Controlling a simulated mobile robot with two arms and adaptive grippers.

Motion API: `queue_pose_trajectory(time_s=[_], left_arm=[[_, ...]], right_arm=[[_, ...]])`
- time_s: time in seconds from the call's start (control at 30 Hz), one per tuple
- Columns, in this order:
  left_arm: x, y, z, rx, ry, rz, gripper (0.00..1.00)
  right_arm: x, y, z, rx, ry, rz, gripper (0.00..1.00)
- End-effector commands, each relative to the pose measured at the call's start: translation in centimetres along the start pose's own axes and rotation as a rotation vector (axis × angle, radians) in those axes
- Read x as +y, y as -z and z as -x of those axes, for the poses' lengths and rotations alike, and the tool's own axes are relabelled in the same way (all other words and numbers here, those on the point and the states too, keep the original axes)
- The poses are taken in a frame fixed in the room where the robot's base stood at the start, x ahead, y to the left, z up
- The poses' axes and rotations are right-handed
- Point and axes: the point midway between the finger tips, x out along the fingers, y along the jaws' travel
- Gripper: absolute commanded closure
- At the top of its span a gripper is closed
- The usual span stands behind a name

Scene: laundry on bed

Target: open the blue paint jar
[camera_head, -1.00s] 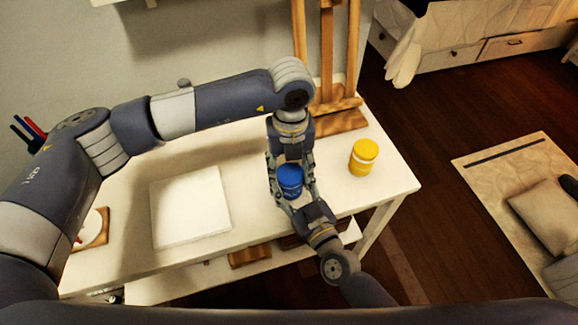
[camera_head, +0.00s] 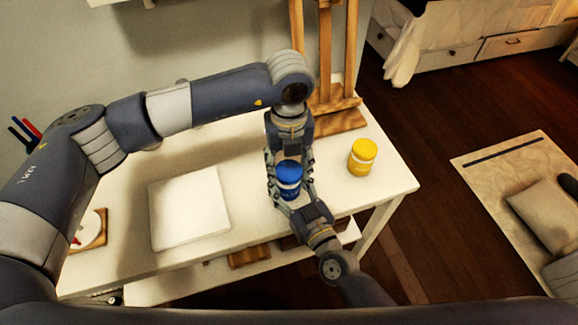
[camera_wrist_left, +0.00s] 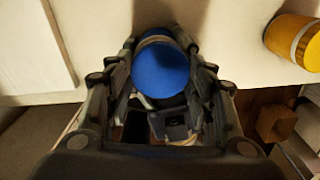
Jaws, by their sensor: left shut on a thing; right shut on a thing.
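The blue paint jar (camera_head: 289,190) stands upright near the table's front edge in the head view, with a blue top and a pale band below it. My left gripper (camera_head: 288,172) reaches down from above and is shut on the jar's lid (camera_wrist_left: 160,69). The round lid fills the space between its fingers in the left wrist view. My right gripper (camera_head: 293,193) comes from the front and is shut on the jar's body, below the left fingers. The fingers partly hide the jar's sides. I cannot tell whether the lid is apart from the body.
A yellow jar (camera_head: 362,157) stands to the right on the white table (camera_head: 395,180). A white canvas (camera_head: 189,207) lies to the left. A wooden easel (camera_head: 327,60) stands behind. A round white item on a wooden board (camera_head: 101,228) is at the far left.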

Motion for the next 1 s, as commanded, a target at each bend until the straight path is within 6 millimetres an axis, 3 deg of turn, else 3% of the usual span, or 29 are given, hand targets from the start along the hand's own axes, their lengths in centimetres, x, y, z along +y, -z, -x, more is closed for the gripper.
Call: queue_pose_trajectory(time_s=[0.63,1.0], left_arm=[[0.0,0.0,1.1,-0.001,0.001,0.0,0.79],[0.0,0.0,4.9,0.0,0.0,0.0,0.79]], right_arm=[[0.0,-0.1,0.0,-0.001,0.001,0.0,1.0],[0.0,-0.1,0.0,-0.002,0.001,0.0,1.0]])
